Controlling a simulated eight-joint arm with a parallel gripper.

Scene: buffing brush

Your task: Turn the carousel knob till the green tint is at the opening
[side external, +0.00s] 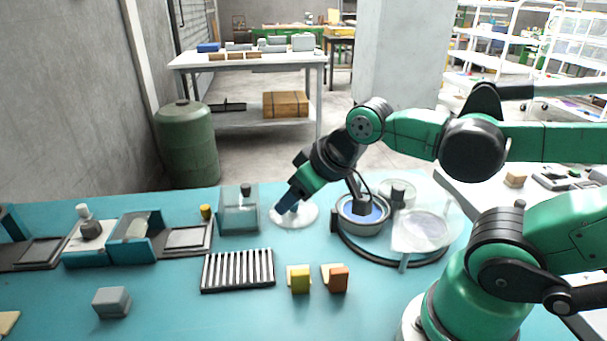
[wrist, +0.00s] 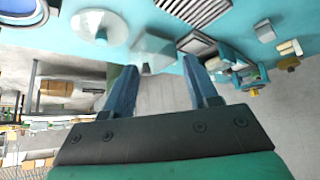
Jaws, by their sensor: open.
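My gripper (side external: 287,204) is open and empty, angled down over the teal table. Its two blue fingers (wrist: 160,84) are apart in the wrist view. A pale round disc (side external: 305,217) with a raised knob-like centre lies beside the fingertips; it also shows in the wrist view (wrist: 88,34), outside the fingers. A round unit to the right has a grey-rimmed pan with a blue face (side external: 362,215), a clear round cover (side external: 421,229) and a grey cylinder (side external: 397,193). I cannot tell which part is the carousel knob. No green tint is visible.
A clear box (side external: 238,216) stands left of the gripper. A ribbed rack (side external: 238,271), a yellow block (side external: 300,280) and an orange block (side external: 338,279) sit in front. Teal trays (side external: 138,239) and a grey block (side external: 111,301) are at the left. The table's front middle is clear.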

